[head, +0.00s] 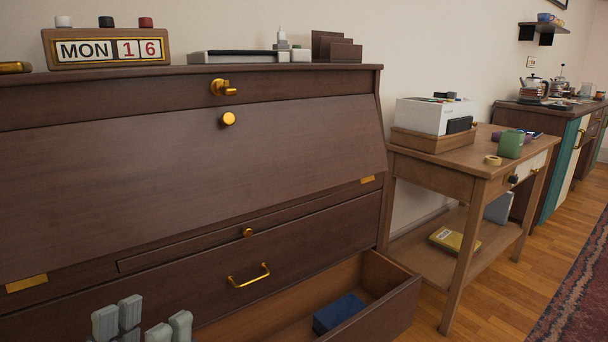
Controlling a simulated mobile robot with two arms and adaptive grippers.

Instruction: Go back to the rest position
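My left gripper (143,322) shows at the bottom left, in front of the dark wooden desk (190,170). Only its grey fingertips are in view. They stand apart with nothing visible between them, and the rest of the gripper is cut off by the lower edge. My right gripper is not in view. The desk's sloping front panel is closed. Its lower right drawer (395,305) is pulled out, and a dark blue box-like object (338,312) lies inside.
A wooden side table (455,165) stands right of the desk, bearing a tray with a white box (436,115), a green cup (511,144) and a tape roll. A cabinet stands farther back. Wooden floor (500,305) and a patterned rug (580,290) lie at the right.

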